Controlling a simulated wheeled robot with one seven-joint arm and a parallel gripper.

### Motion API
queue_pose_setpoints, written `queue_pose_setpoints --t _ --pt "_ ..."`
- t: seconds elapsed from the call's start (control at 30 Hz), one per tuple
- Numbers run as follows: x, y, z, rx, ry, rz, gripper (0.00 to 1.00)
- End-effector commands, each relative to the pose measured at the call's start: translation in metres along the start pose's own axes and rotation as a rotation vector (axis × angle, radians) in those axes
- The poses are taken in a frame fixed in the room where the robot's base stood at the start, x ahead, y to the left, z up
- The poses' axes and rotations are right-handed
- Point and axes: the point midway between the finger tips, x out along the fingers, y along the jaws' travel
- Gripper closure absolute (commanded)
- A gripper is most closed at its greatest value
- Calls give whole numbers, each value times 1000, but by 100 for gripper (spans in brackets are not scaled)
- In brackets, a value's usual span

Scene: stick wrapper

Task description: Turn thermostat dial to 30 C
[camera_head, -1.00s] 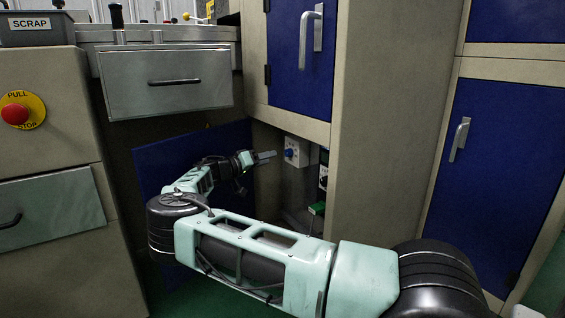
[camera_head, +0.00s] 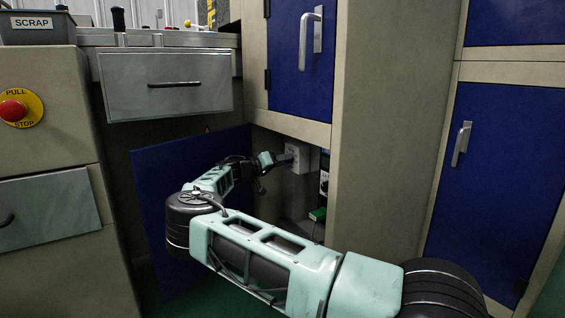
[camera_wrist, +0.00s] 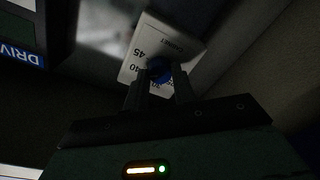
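The thermostat is a white plate (camera_wrist: 190,42) with a blue dial (camera_wrist: 160,72), seen tilted in the wrist view. The numbers 40 and 45 can be read on its left part; other marks near the dial are partly hidden by the fingers. In the head view the thermostat box (camera_head: 303,158) is on the inner wall of the open lower cabinet, its dial hidden behind my gripper. My gripper (camera_wrist: 161,80) is at the dial, one finger on each side of it. I cannot tell whether the fingers press on the dial. The dial's pointer cannot be made out.
The blue cabinet door (camera_head: 160,170) stands open left of my forearm. A black panel with a dial (camera_head: 324,175) and a green item (camera_head: 317,214) are right of and below the thermostat. The cabinet's side wall (camera_head: 375,150) bounds the opening on the right.

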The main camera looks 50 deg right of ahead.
Motion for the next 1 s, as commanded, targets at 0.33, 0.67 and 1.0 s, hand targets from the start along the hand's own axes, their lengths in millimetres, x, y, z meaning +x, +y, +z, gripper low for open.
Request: queue_pose_setpoints --t 0.33,0.67,1.0 --pt "0 0 -1 -23 -2 -3 97" --pt "0 4 -4 -203 -12 -11 97" --pt "0 4 -4 -518 -29 -25 97"
